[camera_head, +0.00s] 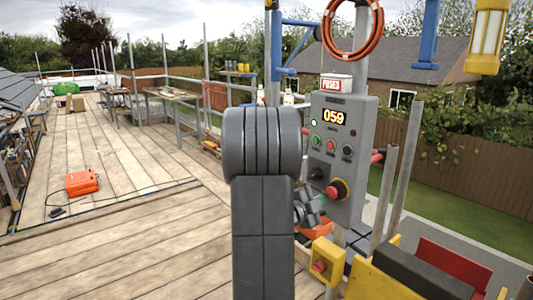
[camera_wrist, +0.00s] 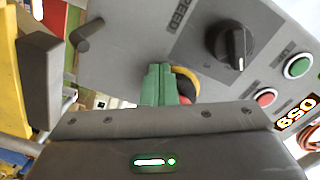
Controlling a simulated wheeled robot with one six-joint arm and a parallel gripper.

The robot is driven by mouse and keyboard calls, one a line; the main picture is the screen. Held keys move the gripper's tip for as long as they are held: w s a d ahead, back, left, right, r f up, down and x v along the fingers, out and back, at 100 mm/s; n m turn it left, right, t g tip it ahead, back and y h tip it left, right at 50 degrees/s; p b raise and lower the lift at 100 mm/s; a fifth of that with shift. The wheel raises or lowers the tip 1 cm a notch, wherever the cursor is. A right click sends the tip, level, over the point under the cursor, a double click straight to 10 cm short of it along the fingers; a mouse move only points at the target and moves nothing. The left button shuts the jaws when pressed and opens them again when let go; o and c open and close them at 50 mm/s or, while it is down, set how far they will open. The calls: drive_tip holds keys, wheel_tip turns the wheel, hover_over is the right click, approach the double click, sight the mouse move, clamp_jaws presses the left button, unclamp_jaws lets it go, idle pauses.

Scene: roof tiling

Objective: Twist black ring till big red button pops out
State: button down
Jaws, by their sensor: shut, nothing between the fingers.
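The big red button (camera_head: 332,192) sits low on the grey control box, with a black ring (camera_head: 341,186) and a yellow surround around it. In the wrist view, part of the red button (camera_wrist: 185,99), the dark ring and the yellow surround (camera_wrist: 184,75) show behind my green fingers. My gripper (camera_wrist: 158,70) is shut and empty, with its fingers together in front of the button's left part. I cannot tell whether the fingertips touch the ring.
The control box (camera_head: 362,115) also carries a black knob (camera_wrist: 230,40), green and red buttons, and an orange digit display (camera_head: 333,117). Below the box is a yellow box with a red button (camera_head: 321,266). Grey poles stand to the right. The plank deck at left is largely clear.

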drive_tip(key=shift+d+r, duration=0.1)
drive_tip(key=shift+r, duration=0.2)
drive_tip(key=shift+w+r, duration=0.1)
drive_tip(key=shift+r, duration=0.2)
idle(0.3)
drive_tip(key=shift+a+r, duration=0.15)
drive_tip(key=shift+a, duration=0.05)
drive_tip(key=shift+w+a+f, duration=0.15)
drive_tip(key=shift+f, duration=0.1)
drive_tip(key=v, duration=0.6)
drive_tip(key=shift+b, duration=0.4)
drive_tip(key=shift+w+a, duration=0.1)
